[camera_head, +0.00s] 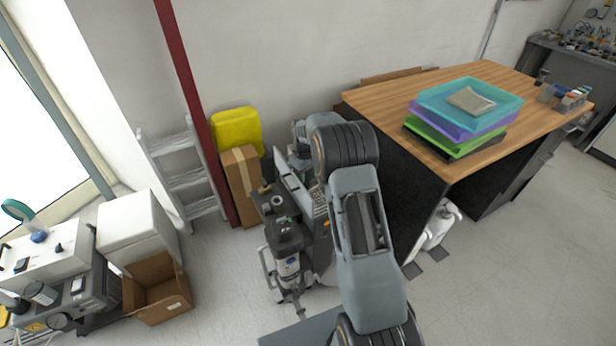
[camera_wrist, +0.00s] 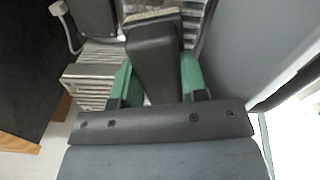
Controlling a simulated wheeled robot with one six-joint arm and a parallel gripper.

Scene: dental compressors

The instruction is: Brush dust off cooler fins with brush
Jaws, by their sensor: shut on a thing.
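In the wrist view my gripper (camera_wrist: 156,85) has green fingers shut on the dark body of a brush (camera_wrist: 153,55). A tan bristle edge (camera_wrist: 152,15) shows at the brush's far end, in front of silver ribbed cooler fins (camera_wrist: 190,18). I cannot tell whether the bristles touch the fins. Another silver ribbed block (camera_wrist: 90,88) lies left of the gripper. In the head view the compressor unit (camera_head: 288,240) stands on the floor left of my arm. My arm hides part of it, and the brush is not clear there.
A wooden-topped table (camera_head: 465,175) with stacked coloured trays (camera_head: 470,105) stands right of my arm. A cardboard box (camera_head: 240,185), yellow container (camera_head: 237,130), red pole (camera_head: 190,90) and step ladder (camera_head: 180,180) stand behind the compressor. An open carton (camera_head: 158,290) sits at left. Floor between is clear.

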